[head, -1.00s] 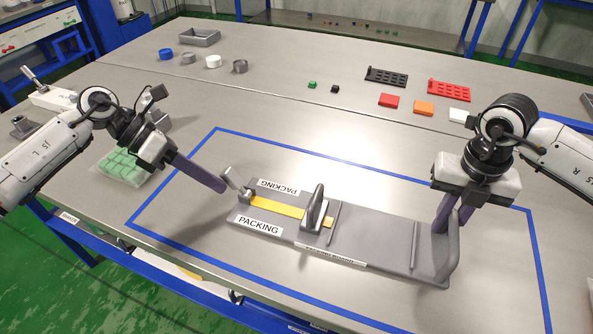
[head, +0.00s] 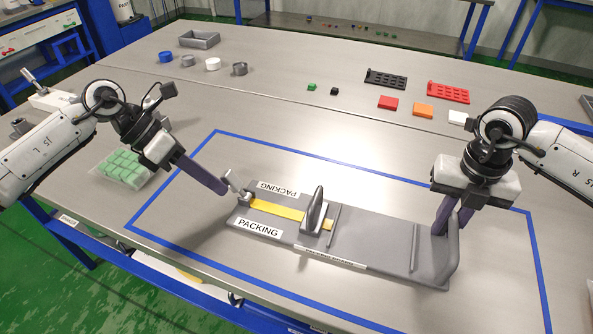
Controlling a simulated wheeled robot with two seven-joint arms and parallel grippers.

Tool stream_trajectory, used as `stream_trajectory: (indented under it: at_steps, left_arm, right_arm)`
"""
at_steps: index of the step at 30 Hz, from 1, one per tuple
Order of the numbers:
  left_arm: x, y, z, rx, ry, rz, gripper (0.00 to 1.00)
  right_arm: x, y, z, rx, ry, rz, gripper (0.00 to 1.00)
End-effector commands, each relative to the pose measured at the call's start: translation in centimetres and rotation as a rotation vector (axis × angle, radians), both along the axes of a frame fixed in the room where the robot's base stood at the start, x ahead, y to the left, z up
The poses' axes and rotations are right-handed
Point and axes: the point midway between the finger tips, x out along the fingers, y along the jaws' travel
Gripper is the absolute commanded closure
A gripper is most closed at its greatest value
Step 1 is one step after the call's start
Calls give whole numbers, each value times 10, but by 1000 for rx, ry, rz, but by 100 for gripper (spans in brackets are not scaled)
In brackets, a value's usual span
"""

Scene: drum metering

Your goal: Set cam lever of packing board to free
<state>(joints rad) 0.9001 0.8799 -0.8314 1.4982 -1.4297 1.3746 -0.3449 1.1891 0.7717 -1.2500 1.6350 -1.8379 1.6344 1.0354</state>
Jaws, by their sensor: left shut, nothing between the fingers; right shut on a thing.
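The grey packing board (head: 375,239) lies inside the blue outline, with a yellow strip (head: 275,209) and an upright grey fin-shaped piece (head: 315,211) on it. Its small grey cam lever (head: 235,183) sticks up at the board's left end. My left gripper (head: 222,190) is shut and empty, its fingertips right beside the lever on its left; I cannot tell whether they touch. My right gripper (head: 446,228) points down at the board's right end, shut on the raised end part of the board (head: 452,254). Its fingertips are partly hidden there.
A pack of green blocks (head: 124,167) lies under my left arm. At the back are round caps (head: 213,63), a grey tray (head: 199,39), black and red racks (head: 448,92) and coloured blocks (head: 388,102).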

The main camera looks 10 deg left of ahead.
Motion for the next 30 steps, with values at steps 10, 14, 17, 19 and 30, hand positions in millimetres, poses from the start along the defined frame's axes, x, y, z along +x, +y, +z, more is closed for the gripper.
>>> stream_trajectory:
  at_steps: [10,14,17,19,30]
  left_arm:
    - [-2,-11,9,131,-37,-7,100]
    - [-3,-19,14,233,-62,-8,100]
    - [-5,-26,17,323,-85,-8,100]
    - [-6,-30,18,371,-96,-5,100]
    - [-12,-56,21,379,-94,-1,100]
  right_arm:
    - [1,0,1,2,-2,1,100]
    - [1,1,1,2,-2,1,100]
    - [1,1,1,2,-2,2,100]
    - [0,1,1,2,-2,2,100]
    - [0,1,1,3,-2,4,100]
